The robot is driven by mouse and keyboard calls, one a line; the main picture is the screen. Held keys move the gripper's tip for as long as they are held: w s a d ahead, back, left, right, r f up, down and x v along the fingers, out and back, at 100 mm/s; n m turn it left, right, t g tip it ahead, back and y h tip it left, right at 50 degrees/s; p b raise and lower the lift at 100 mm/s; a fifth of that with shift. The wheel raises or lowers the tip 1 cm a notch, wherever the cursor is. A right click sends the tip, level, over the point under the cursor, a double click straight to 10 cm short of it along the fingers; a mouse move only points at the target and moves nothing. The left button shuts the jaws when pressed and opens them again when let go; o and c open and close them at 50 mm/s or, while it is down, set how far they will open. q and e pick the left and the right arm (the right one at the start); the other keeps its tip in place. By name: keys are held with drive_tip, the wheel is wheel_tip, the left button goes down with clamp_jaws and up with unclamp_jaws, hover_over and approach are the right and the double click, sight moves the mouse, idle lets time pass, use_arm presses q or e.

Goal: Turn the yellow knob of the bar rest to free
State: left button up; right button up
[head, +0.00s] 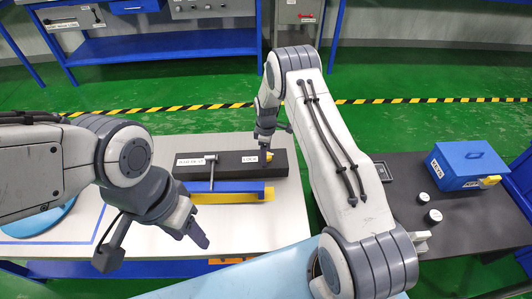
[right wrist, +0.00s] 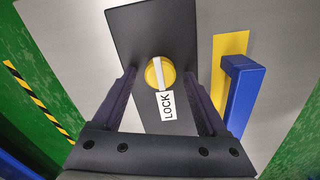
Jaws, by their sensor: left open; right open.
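The bar rest is a long black block (head: 225,169) on the pale table in the head view. Its yellow knob (right wrist: 151,74) shows in the right wrist view as a round cap with a white stripe running roughly along the block, one end close to the LOCK label (right wrist: 167,106). My right gripper (head: 265,141) is over the block's right end, pointing down. In the right wrist view its open fingers stand on either side of the knob, with a gap on both sides; contact is not visible. My left gripper (head: 195,232) is open and empty over the table's front left.
A blue bar (head: 225,187) with yellow beneath lies along the front of the block. A grey metal handle (head: 211,168) stands at the block's middle. A dark table at right holds a blue box (head: 468,165) and two small round pieces. A blue round thing (head: 38,220) lies at left.

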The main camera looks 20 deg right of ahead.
clamp_jaws()
drive_tip(key=m+b, duration=0.1)
drive_tip(key=m, duration=0.3)
drive_tip(key=shift+m, duration=0.3)
drive_tip(key=m, duration=0.4)
drive_tip(key=shift+d+m, duration=0.15)
drive_tip(key=shift+m, duration=0.15)
drive_tip(key=m+b, duration=0.1)
drive_tip(key=m, duration=0.3)
drive_tip(key=shift+m, duration=0.3)
drive_tip(key=shift+d+m, duration=0.1)
drive_tip(key=shift+m, duration=2)
